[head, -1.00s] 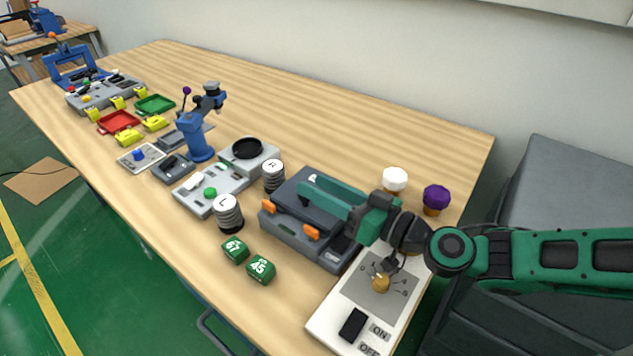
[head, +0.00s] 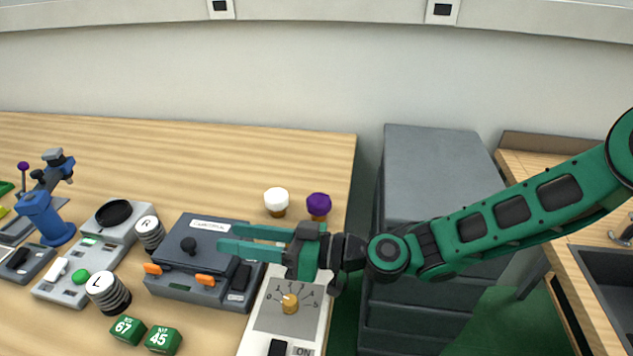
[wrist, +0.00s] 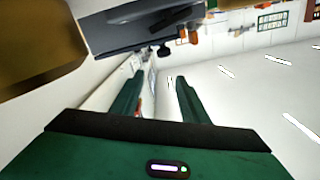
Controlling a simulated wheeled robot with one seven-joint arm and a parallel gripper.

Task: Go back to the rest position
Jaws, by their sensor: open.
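My green gripper (head: 222,238) stretches to the left in the head view. Its two fingers are apart with nothing between them. It appears above the right part of the grey case (head: 195,290) with orange latches and the far end of the dial panel (head: 258,318). Its exact height is hard to tell. In the wrist view both green fingers (wrist: 158,82) show apart and empty, pointing toward a pale wall and ceiling.
A white knob (head: 276,199) and a purple knob (head: 318,205) stand behind my gripper. Coil weights (head: 108,292) and green blocks (head: 163,340) lie at the front left. A dark drawer cabinet (head: 435,165) stands right of the table. The table's back (head: 180,155) is clear.

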